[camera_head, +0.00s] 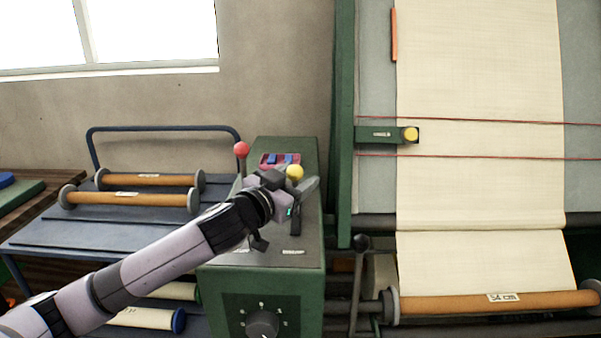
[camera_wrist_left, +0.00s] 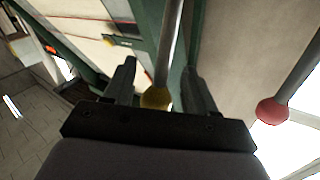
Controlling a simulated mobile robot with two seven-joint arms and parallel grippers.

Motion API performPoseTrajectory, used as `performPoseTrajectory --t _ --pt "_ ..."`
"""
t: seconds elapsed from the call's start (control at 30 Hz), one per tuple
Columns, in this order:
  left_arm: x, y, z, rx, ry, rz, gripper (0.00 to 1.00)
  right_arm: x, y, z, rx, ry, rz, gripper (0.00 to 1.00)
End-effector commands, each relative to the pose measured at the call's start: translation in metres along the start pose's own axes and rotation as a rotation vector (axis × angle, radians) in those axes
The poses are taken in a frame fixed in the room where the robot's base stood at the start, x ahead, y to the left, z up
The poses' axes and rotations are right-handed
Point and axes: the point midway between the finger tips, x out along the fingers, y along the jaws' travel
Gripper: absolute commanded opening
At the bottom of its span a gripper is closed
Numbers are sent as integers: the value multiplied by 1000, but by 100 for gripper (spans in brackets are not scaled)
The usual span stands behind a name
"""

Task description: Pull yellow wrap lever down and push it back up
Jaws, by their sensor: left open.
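The yellow wrap lever has a yellow ball knob (camera_head: 295,172) and stands on top of the green control box (camera_head: 262,266). My left gripper (camera_head: 305,189) is at the knob, with its fingers open. In the left wrist view, the yellow knob (camera_wrist_left: 156,98) and its grey rod lie between the two open fingers (camera_wrist_left: 160,82), close to the palm. Gaps show on both sides of the rod, so the fingers are not closed on it. In the head view, my gripper hides most of the rod and its base. My right gripper is not in view.
A red-knobbed lever (camera_head: 241,149) stands just left of my gripper, and its red ball (camera_wrist_left: 272,110) shows in the wrist view. A green loom frame (camera_head: 344,120) with cream cloth (camera_head: 480,80) rises at right. A blue rack (camera_head: 60,236) holds orange rollers at left.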

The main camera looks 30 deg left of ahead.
Motion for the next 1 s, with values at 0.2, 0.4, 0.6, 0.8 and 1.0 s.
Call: performPoseTrajectory --t 0.2,0.4,0.6,0.8,1.0 --pt "14 0 -1 0 1 0 56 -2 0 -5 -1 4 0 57" --pt "16 0 0 1 0 1 56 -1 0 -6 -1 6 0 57" --pt "16 0 0 1 0 1 33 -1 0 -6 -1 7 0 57" --pt "16 0 -1 1 2 1 0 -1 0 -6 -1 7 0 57" --pt "16 0 -3 1 7 2 0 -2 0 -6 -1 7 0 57"
